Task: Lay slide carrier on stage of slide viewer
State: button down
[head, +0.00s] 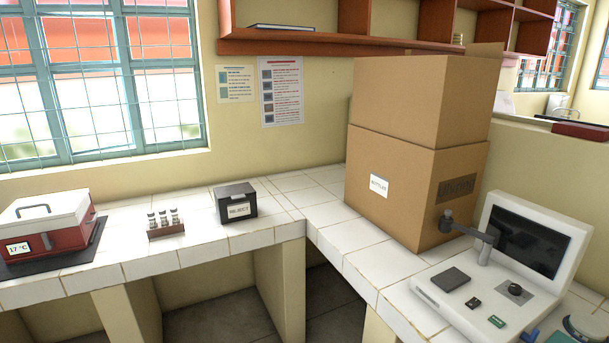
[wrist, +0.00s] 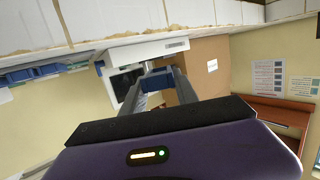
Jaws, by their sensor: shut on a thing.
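The slide viewer (head: 428,291) is a white console with a tilted dark screen (head: 528,238) at the right of the head view. A dark square plate, which looks like its stage (head: 450,280), lies flat and bare on its left part, below a dark arm with a lens head (head: 446,220). The viewer also shows upside down in the wrist view (wrist: 150,50). My gripper (wrist: 159,76) is shut on a blue piece, seemingly the slide carrier (wrist: 157,82), held in the air between the fingertips. My gripper is not in the head view.
Tall stacked cardboard boxes (head: 415,170) stand behind and left of the viewer. A black box (head: 236,203), a vial rack (head: 165,229) and a red-and-white bath (head: 45,225) stand on the left tiled counter. A round item (head: 585,326) sits near the viewer's right side.

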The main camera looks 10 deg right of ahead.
jog(key=s+a+f+n+t+y, duration=0.2)
jog(key=s+a+f+n+y, duration=0.4)
jog(key=a+f, duration=0.7)
jog(key=shift+s+n+t+y, duration=0.3)
jog(key=shift+s+t+y, duration=0.1)
jog(key=shift+s+y, duration=0.8)
